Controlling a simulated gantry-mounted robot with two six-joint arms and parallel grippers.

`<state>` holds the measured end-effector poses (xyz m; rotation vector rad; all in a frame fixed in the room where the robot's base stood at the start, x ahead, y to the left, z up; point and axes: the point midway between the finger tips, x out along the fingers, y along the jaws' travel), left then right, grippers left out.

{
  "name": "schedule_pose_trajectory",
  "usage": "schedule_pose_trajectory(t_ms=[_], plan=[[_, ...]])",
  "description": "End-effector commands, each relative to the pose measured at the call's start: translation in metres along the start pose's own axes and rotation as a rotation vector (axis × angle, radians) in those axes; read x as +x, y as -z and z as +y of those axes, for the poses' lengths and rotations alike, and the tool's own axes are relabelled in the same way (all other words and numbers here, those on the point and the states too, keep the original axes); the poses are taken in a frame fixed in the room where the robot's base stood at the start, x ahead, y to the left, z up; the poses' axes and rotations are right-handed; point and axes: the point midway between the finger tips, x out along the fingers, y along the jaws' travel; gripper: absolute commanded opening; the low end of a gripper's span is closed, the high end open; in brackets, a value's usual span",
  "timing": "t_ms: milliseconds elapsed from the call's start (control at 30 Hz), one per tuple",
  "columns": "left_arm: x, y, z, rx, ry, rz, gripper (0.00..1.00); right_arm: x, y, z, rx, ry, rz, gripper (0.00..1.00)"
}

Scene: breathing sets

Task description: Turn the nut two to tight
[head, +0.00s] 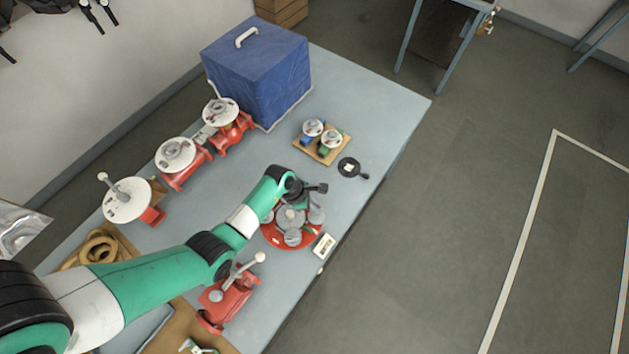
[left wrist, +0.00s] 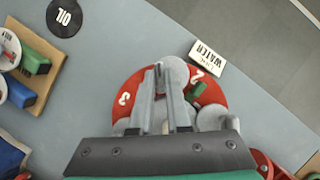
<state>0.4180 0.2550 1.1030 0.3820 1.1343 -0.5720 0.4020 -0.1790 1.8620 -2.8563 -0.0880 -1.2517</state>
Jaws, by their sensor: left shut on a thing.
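A red round plate (head: 272,239) with grey fittings lies near the table's front edge; in the left wrist view the plate (left wrist: 213,87) carries white numerals 2 and 3. My left gripper (head: 305,190) reaches over the plate from above. In the left wrist view its two fingers (left wrist: 164,72) are close together, shut on a grey nut (left wrist: 177,73) beside the numeral 2. The fingers hide much of that nut, and I cannot tell how tight it sits. More grey fittings and a green part (left wrist: 197,89) stand close by. My right gripper is not in view.
A white WATER label (left wrist: 207,57) lies beside the plate. A black OIL disc (head: 349,168) and a wooden board (head: 324,156) with small valves lie farther back. Red valves (head: 229,297) stand nearby. A blue box (head: 258,70) fills the back corner.

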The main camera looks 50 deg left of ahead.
Motion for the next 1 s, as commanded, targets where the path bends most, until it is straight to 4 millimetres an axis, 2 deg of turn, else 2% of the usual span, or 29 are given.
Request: schedule_pose_trajectory(t_ms=[467, 1000], plan=[[0.003, 0.000, 0.003, 0.370, 0.153, -0.001, 0.00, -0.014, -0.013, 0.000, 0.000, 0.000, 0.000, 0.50], [0.005, -0.001, 0.006, 0.845, 0.349, 0.000, 0.00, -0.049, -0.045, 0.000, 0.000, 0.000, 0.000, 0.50]])
